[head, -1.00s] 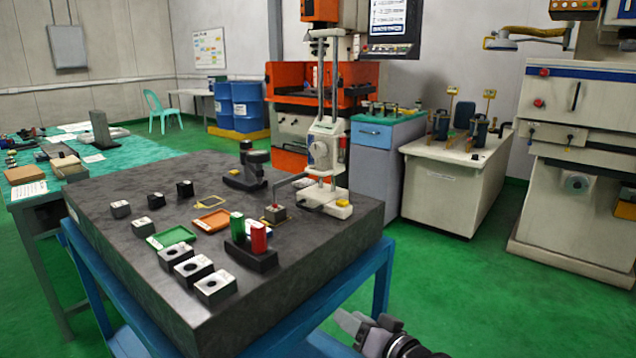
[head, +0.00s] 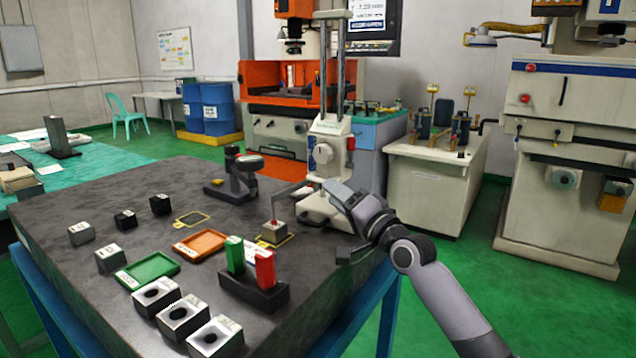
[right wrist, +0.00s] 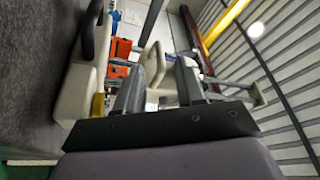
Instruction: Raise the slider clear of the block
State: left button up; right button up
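The height gauge stands on the dark granite plate. My right gripper (head: 338,190) is in front of the gauge base, below the slider. In the right wrist view its two fingers (right wrist: 160,68) are apart, with a pale part of the gauge beyond them. My left gripper is out of view.
A black stand with green and red pieces (head: 255,295) is left of my right forearm. Orange (head: 201,242) and green (head: 147,270) trays, several grey blocks and a dark gauge stand (head: 232,180) occupy the plate (head: 90,205). Bare plate lies at the left.

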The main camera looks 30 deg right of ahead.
aim_at(321, 181)
jog(key=shift+x, duration=2.7)
jog(key=shift+f, duration=0.1)
grip_shut()
